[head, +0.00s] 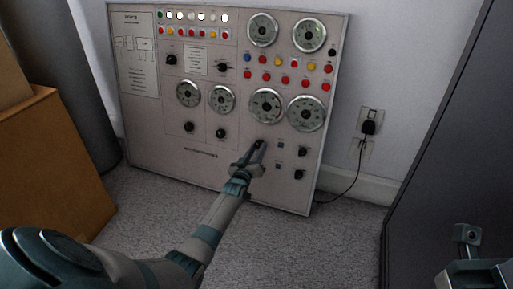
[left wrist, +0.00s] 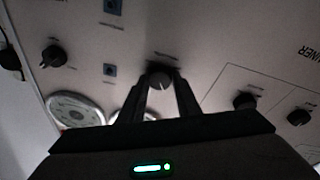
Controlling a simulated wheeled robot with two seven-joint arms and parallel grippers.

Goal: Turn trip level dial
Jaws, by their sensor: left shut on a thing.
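A grey control panel (head: 150,160) leans against the wall, with several black dials and round gauges on it. My left gripper (head: 259,146) reaches the lower middle right of the panel. In the left wrist view, its two dark fingers (left wrist: 160,88) stand on either side of a small black dial (left wrist: 159,77) with a light pointer line, and they are shut on it. The label by this dial is too blurred to read. In the head view the gripper mostly hides the dial. Part of my right arm shows at the lower right, and its gripper's state is unclear.
Other black knobs (head: 299,174) sit right of the gripper. A black plug (head: 369,127) with a cable is in the wall socket. A cardboard box (head: 60,160) stands at the left, and a dark cabinet (head: 450,130) at the right. Carpet in front of the panel is clear.

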